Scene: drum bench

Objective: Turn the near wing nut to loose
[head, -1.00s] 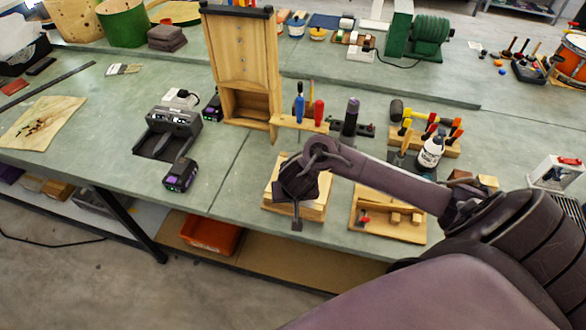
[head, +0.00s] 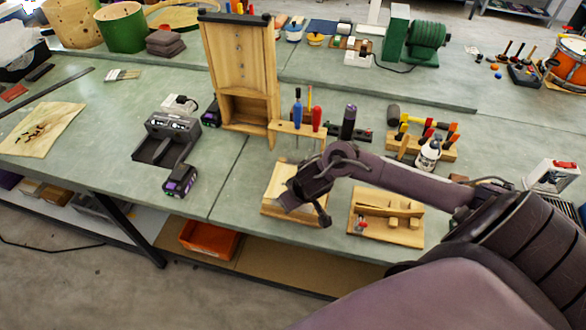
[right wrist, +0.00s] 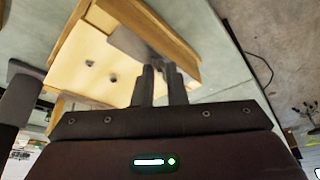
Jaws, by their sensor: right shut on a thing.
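My right gripper (head: 312,185) is over a pale wooden block (head: 279,180) at the bench's front edge, and its body hides much of the block. In the right wrist view the two fingers (right wrist: 164,82) are close together at the block, beside a grey metal plate (right wrist: 130,42). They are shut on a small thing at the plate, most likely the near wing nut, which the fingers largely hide. Two small dark spots show on the block's pale face in that view. My left gripper is not in view.
A wooden fixture (head: 385,232) stands just right of the block. Behind are a screwdriver rack (head: 300,128) and a tall wooden cabinet (head: 240,60). A charger (head: 168,135) and a battery (head: 180,180) lie to the left. An orange bin (head: 209,240) sits below the bench.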

